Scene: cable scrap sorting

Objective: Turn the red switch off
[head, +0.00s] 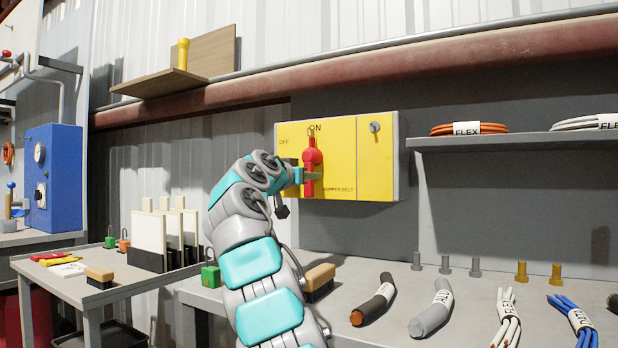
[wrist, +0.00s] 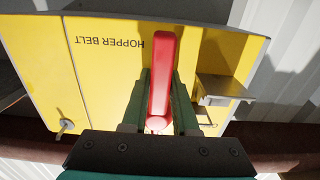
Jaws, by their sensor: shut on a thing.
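The red switch (head: 312,158) is on the front of a yellow box (head: 340,182) fixed to the wall. Its red handle stands upright, its upper end below the word ON; the word OFF is to the upper left. My gripper (head: 309,176) reaches the handle from the left, at its lower part. In the wrist view, my gripper (wrist: 160,100) has one green finger on each side of the red handle (wrist: 161,75) and is shut on it. The finger ends partly hide the handle's near end and the box face behind.
A grey metal bracket (wrist: 222,90) juts from the box beside my fingers. A round key-like knob (head: 375,127) is on the box's right panel. Below, the bench (head: 455,290) holds cable pieces and bolts. A shelf (head: 510,141) with cable coils is at right.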

